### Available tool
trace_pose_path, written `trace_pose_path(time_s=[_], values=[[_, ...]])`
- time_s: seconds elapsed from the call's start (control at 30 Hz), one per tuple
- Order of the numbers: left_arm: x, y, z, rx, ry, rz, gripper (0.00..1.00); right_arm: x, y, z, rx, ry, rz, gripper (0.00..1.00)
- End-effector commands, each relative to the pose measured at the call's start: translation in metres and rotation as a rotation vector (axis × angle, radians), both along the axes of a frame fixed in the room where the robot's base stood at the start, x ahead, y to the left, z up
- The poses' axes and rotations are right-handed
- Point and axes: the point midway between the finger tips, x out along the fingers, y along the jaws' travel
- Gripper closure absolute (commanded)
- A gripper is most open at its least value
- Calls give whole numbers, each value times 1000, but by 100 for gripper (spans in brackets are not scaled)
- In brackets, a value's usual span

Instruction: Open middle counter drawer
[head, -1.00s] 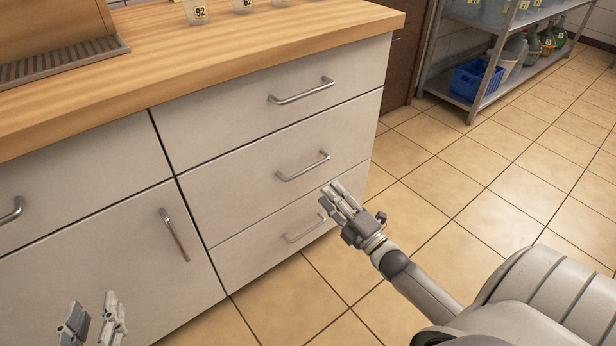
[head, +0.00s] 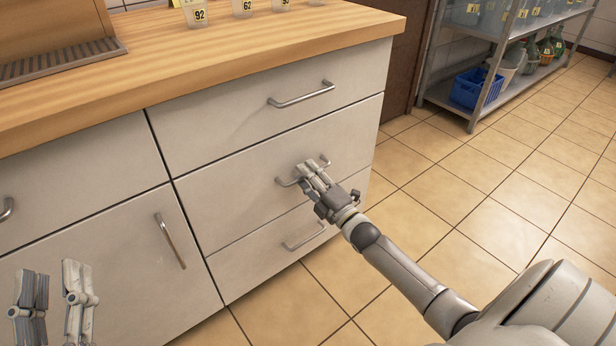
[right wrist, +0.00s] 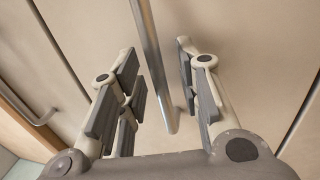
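The middle drawer (head: 235,190) of the right-hand stack is closed, flush with the drawers above and below. Its bar handle (head: 287,182) is partly covered by my right gripper (head: 311,170) in the head view. In the right wrist view the handle (right wrist: 152,65) runs between the two open fingers of the right gripper (right wrist: 160,95), with gaps on both sides. My left gripper (head: 55,285) is open and empty at the lower left, in front of the cabinet door.
The top drawer (head: 240,110) and bottom drawer (head: 260,255) are closed. A cabinet door (head: 120,260) is to the left. Numbered cups (head: 195,14) stand on the wooden countertop (head: 250,50). A metal shelf (head: 500,95) holds a blue basket (head: 475,87). The tiled floor (head: 450,200) at right is clear.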

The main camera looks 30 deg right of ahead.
Motion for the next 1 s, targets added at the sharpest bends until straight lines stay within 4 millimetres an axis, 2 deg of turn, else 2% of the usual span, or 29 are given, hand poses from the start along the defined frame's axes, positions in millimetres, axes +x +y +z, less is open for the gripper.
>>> trace_pose_path(time_s=[0.3,0.53,0.57,1.0], values=[[-1,0,2,-3,-10,0,60,1,0,0,0,1,0,69],[-1,0,2,-2,-9,-1,60,1,0,0,0,1,0,99],[0,0,2,-2,-9,-1,60,1,0,0,0,1,0,100],[1,0,0,1,5,0,60,-1,0,0,0,2,0,100]])
